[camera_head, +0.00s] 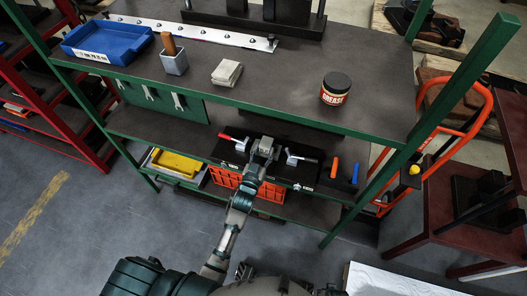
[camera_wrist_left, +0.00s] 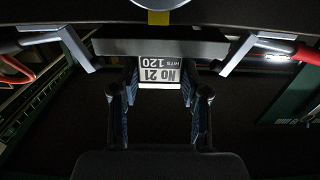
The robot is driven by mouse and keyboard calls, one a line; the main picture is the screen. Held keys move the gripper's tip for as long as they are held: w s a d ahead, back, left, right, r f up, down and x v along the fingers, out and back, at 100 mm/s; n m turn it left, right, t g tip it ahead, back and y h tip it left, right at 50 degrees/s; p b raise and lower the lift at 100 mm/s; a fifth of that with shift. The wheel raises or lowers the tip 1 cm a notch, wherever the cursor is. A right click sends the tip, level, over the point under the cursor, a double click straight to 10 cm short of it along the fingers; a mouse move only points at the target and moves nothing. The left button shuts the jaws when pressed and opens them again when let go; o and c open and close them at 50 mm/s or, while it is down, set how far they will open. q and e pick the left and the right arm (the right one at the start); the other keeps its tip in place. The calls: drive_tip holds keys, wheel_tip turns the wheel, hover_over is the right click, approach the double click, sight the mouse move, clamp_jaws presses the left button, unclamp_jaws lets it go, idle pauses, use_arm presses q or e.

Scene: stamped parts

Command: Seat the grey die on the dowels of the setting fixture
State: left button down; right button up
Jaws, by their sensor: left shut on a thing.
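My left gripper (camera_head: 262,150) reaches onto the middle shelf, over the black setting fixture (camera_head: 305,172). In the left wrist view its fingers (camera_wrist_left: 160,85) are shut on the grey die (camera_wrist_left: 160,47), a wide grey block with a white label reading "No 21 HITS 120". The die is between two silver clamp arms of the fixture, one on each side; the clamp at the right in this view has a red handle (camera_wrist_left: 308,54). I cannot make out the dowels, or whether the die touches the fixture. My right gripper is not in view.
An orange crate (camera_head: 224,178) and a yellow tray (camera_head: 175,164) are below. Orange and blue handled tools (camera_head: 334,168) lie right of the fixture. A blue bin (camera_head: 106,42), a small grey cup (camera_head: 174,64), a grey stack (camera_head: 227,73) and a grease tin (camera_head: 335,89) stand on the top shelf, above the work.

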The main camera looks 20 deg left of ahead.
use_arm(q)
drive_tip(key=shift+d+r+p, duration=0.1)
drive_tip(key=shift+r+p, duration=0.2)
drive_tip(key=shift+p, duration=0.1)
idle(0.7)
drive_tip(key=shift+f+b, duration=0.75)
drive_tip(key=shift+f, duration=0.5)
drive_tip(key=c, duration=0.6)
unclamp_jaws()
drive_tip(key=shift+o, duration=0.6)
drive_tip(key=shift+f, duration=0.1)
drive_tip(key=shift+s+f, duration=0.1)
drive_tip(key=shift+f, duration=0.15)
drive_tip(key=s, duration=1.1)
drive_tip(key=shift+s+r, duration=0.2)
drive_tip(key=shift+s, duration=0.2)
